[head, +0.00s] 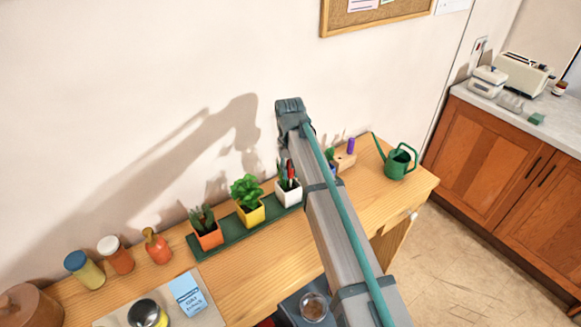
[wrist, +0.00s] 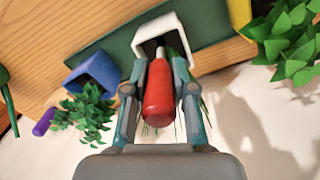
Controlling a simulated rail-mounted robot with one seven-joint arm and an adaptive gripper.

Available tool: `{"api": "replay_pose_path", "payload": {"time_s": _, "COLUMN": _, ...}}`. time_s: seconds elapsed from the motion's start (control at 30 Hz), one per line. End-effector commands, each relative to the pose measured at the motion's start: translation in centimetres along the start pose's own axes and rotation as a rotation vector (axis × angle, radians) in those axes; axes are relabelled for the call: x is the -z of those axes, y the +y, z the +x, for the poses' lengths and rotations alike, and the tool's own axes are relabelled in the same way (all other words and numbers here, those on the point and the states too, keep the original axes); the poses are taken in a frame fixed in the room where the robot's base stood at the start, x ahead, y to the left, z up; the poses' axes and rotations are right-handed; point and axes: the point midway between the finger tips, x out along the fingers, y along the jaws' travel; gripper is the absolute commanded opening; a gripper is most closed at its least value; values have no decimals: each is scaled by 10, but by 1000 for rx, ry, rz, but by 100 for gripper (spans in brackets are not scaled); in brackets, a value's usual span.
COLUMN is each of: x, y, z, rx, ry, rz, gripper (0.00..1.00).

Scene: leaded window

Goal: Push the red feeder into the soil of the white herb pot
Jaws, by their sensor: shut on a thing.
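The red feeder (wrist: 158,97) is upside-down in the wrist view, with its pale narrow tip pointing at the mouth of the white herb pot (wrist: 150,28). My gripper (wrist: 159,78) is shut on the feeder, one finger on each side. The tip overlaps the pot's opening; I cannot tell how deep it is in the soil, which is mostly hidden. In the head view the white pot (head: 288,194) stands on the green tray (head: 232,243), with a sliver of red feeder (head: 290,170) above it. My arm hides the gripper there.
A yellow pot (head: 251,214) and an orange pot (head: 209,238) stand left of the white one. A blue pot (wrist: 97,68) stands on its other side. A green watering can (head: 398,163) is at the table's right. Jars (head: 118,258) stand at the left.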

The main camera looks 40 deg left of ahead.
Motion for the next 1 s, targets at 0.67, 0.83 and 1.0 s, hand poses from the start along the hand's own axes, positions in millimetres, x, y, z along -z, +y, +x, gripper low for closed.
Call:
{"api": "replay_pose_path", "payload": {"time_s": 0.67, "x": 0, "y": 0, "z": 11, "rx": 0, "ry": 1, "rz": 0, "gripper": 2}}
{"api": "replay_pose_path", "payload": {"time_s": 0.83, "x": 0, "y": 0, "z": 10, "rx": 0, "ry": 1, "rz": 0, "gripper": 2}}
{"api": "replay_pose_path", "payload": {"time_s": 1.0, "x": 0, "y": 0, "z": 10, "rx": 0, "ry": 1, "rz": 0, "gripper": 2}}
